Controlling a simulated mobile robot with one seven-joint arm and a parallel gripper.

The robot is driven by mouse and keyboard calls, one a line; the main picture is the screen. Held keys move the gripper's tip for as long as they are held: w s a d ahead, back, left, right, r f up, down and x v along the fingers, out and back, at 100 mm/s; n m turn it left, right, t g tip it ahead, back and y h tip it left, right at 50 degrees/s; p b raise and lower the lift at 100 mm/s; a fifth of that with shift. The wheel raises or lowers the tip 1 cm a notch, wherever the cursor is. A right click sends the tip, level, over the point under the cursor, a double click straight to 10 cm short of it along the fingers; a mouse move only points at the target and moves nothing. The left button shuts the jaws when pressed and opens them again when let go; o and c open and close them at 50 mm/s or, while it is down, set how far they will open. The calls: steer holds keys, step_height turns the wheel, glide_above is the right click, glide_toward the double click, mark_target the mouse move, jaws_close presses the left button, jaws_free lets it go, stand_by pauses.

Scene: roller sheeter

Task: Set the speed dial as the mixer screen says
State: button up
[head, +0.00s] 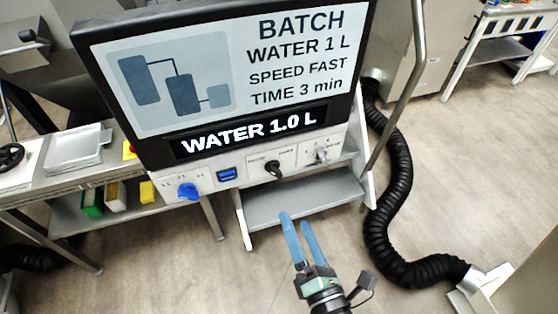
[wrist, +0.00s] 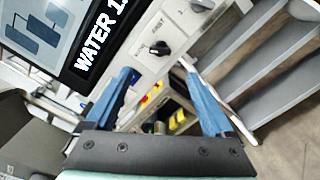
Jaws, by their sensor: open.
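The mixer screen (head: 245,70) reads BATCH, WATER 1 L, SPEED FAST, TIME 3 min. A black strip below it (head: 250,134) reads WATER 1.0 L. The speed dial (head: 273,167) is a black knob on the white panel under the screen, with two small labels above it, one reading FAST in the wrist view. The dial also shows in the wrist view (wrist: 160,48), just beyond my fingertips. I cannot tell surely which label it points to. My gripper (head: 296,218) is open and empty, below and in front of the panel, apart from the dial.
A grey shelf (head: 300,203) lies below the panel. A black ribbed hose (head: 392,215) runs along the floor at right.

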mark_target(275, 175)
steer(key=p+x, duration=0.1)
steer(key=x, duration=1.2)
steer(key=shift+s+a+f, duration=0.1)
steer(key=shift+f, duration=0.05)
